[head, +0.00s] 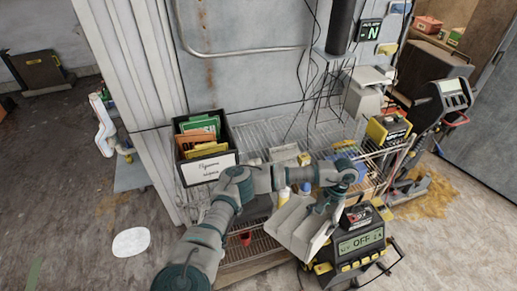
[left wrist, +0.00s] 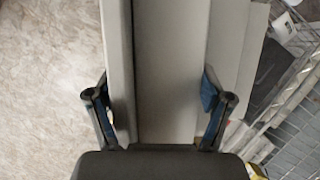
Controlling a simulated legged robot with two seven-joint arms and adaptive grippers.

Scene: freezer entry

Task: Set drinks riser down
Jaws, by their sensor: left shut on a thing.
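The drinks riser (head: 293,232) is a pale grey stepped piece, tilted in the head view at the front of the wire shelf. My left gripper (head: 320,207) is shut on it from above. In the left wrist view the two fingers of my left gripper (left wrist: 160,105) press on either side of a long section of the riser (left wrist: 168,60). Part of the riser lies outside the wrist view. Whether its underside touches anything cannot be told. My right gripper is not in view.
The wire shelf (head: 258,133) holds bottles and small boxes. A black bin (head: 183,155) of folders with a white sign stands at its left. A yellow-black device reading OFF (head: 361,241) is just right of the riser. Open floor (head: 75,200) lies at the left.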

